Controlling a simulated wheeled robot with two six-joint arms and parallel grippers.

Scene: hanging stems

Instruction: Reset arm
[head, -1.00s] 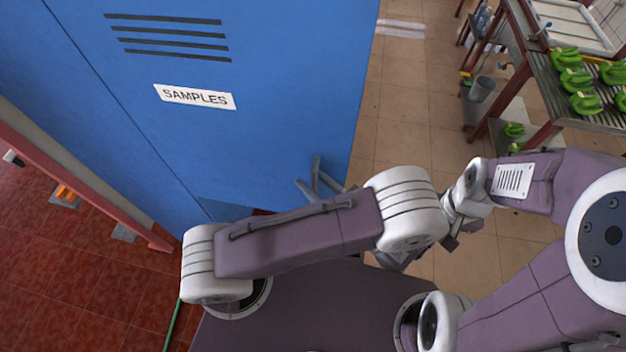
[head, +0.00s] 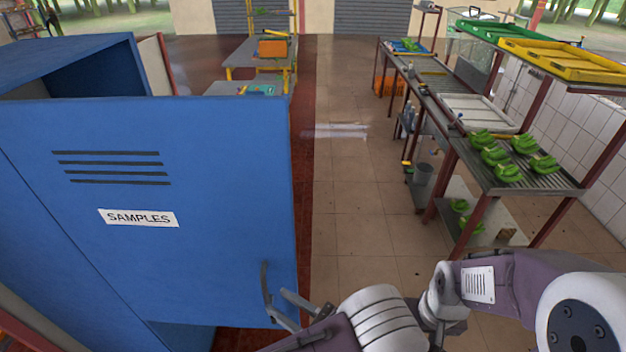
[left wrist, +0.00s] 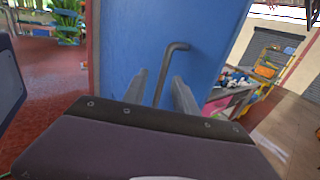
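My left gripper (head: 276,301) is at the lower right edge of the blue locker door (head: 210,245), by its bent grey handle (head: 265,279). In the left wrist view its two fingers (left wrist: 160,93) stand apart, and the handle (left wrist: 168,66) shows as a rod running down between them. I cannot tell whether they touch it. My right arm comes in from the right, folded in front of me. Its dark gripper (head: 453,327) is only partly visible near the bottom edge, and its fingers are not clear.
The locker carries a SAMPLES label (head: 138,218). A rack of green bananas (head: 508,172) stands on the right, with yellow (head: 565,62) and green crates above. The tiled aisle in the middle is clear.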

